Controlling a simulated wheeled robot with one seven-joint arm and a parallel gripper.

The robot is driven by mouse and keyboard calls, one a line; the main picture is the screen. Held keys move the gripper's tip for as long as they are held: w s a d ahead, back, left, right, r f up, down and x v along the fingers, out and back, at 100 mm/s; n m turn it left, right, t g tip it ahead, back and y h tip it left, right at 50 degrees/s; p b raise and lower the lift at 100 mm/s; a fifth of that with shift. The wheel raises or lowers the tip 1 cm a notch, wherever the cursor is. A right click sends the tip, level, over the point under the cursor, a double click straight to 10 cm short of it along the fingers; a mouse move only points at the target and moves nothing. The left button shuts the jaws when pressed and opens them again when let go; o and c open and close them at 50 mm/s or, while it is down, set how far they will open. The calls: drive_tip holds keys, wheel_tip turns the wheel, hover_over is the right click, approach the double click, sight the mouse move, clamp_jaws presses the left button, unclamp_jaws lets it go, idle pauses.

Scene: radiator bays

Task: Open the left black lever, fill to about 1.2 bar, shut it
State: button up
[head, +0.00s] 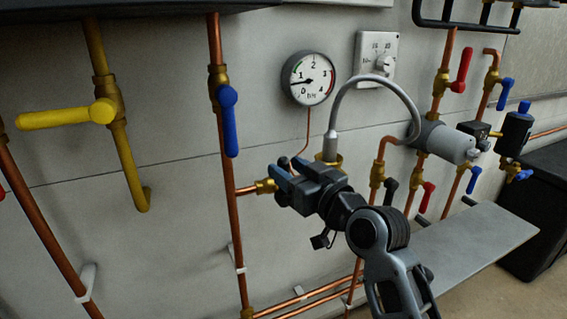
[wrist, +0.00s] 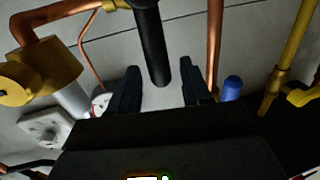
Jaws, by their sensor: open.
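In the wrist view a black lever (wrist: 150,40) reaches down from the top edge, between the two separated fingers of my gripper (wrist: 160,74). I cannot tell whether either finger touches it. In the head view my gripper (head: 283,179) is beside a brass fitting (head: 265,186) and below the grey hose (head: 350,84); it hides the lever there. The round gauge (head: 308,78) has its needle pointing left, a little below the 1 mark. Another black lever (head: 391,190) hangs farther right.
A blue lever (head: 228,120) on a vertical copper pipe is left of my gripper; a yellow lever (head: 66,114) is farther left. A grey cylinder (head: 446,142), red levers and blue levers crowd the right. A grey shelf (head: 465,245) projects below.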

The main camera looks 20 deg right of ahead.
drive_tip(key=shift+w+a, duration=0.2)
drive_tip(key=shift+w, duration=1)
clamp_jaws()
